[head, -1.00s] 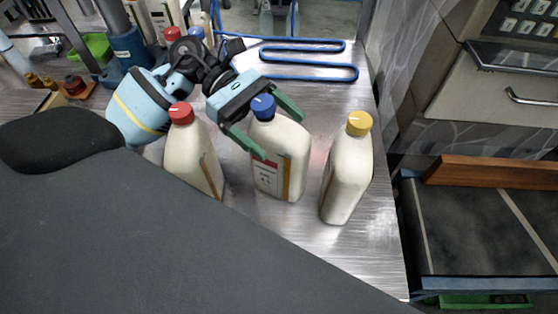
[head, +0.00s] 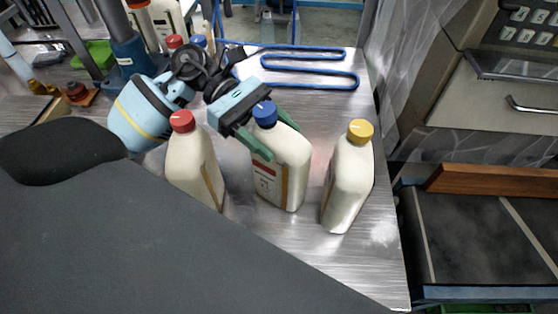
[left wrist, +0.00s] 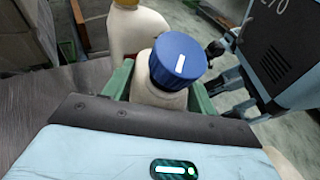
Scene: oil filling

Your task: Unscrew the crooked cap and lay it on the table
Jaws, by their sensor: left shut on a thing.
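Three cream bottles stand upright on the metal table (head: 300,240), with a red cap (head: 182,121), a blue cap (head: 265,113) and a yellow cap (head: 360,131). My left gripper (head: 270,142) is shut on the blue-capped bottle (head: 285,165), its green fingers on either side of the upper part below the cap. In the left wrist view the blue cap (left wrist: 178,62), with a white mark on top, appears to lean slightly on the bottle. From the head view I cannot tell clearly which cap is crooked. My right gripper does not show.
The red-capped bottle (head: 195,165) stands close to the left, the yellow-capped bottle (head: 347,185) to the right with a gap. A bent blue tube (head: 310,67) lies at the back. Bare table lies in front of the bottles and along the right edge.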

